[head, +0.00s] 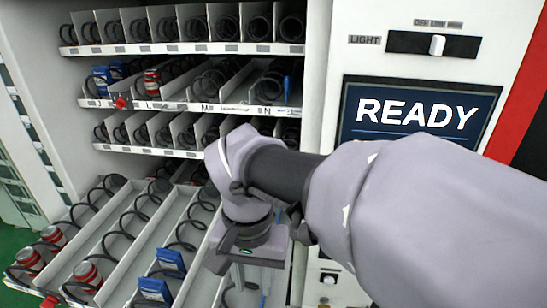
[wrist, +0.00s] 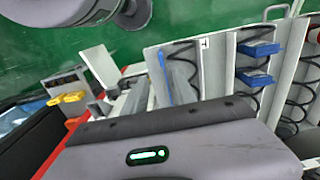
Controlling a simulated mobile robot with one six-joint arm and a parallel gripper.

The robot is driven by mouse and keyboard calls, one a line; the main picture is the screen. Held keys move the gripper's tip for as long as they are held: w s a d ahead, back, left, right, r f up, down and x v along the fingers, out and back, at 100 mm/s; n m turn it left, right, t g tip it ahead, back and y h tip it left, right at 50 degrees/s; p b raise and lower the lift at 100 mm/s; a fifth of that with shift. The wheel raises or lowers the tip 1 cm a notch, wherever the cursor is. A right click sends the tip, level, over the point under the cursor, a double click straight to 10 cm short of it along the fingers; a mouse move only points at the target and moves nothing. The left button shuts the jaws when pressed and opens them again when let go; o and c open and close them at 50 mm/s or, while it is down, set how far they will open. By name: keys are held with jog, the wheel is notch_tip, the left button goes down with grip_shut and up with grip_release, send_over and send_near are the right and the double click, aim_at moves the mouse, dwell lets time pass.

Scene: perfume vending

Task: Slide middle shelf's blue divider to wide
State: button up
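A small upright blue divider handle (head: 286,88) shows at the right end of the labelled shelf (head: 190,106), beside the N label. Another blue strip (head: 262,301) shows on the pulled-out lower shelf (head: 125,262), just below my gripper. A long blue strip also stands along a white divider in the wrist view (wrist: 163,75); I cannot tell which shelf it belongs to. My gripper (head: 248,277) points down over the right part of the pulled-out shelf, apart from the labelled shelf.
Blue boxes (head: 155,289) and red cans (head: 88,276) stand among coils on the pulled-out shelf. A red tag (head: 120,103) sits at the labelled shelf's front. A READY screen (head: 415,112) and a light slider (head: 437,45) are at right. Green floor (wrist: 50,40) shows beyond.

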notch_tip(320, 180, down, 14)
jog(key=shift+w+r+b, duration=0.1)
jog(key=shift+r+b, duration=0.15)
jog(key=shift+b, duration=0.75)
jog(key=shift+w+a+f, duration=0.2)
jog(key=shift+f, duration=0.3)
jog(key=shift+s+d, duration=0.1)
jog(key=shift+c, duration=0.4)
grip_shut()
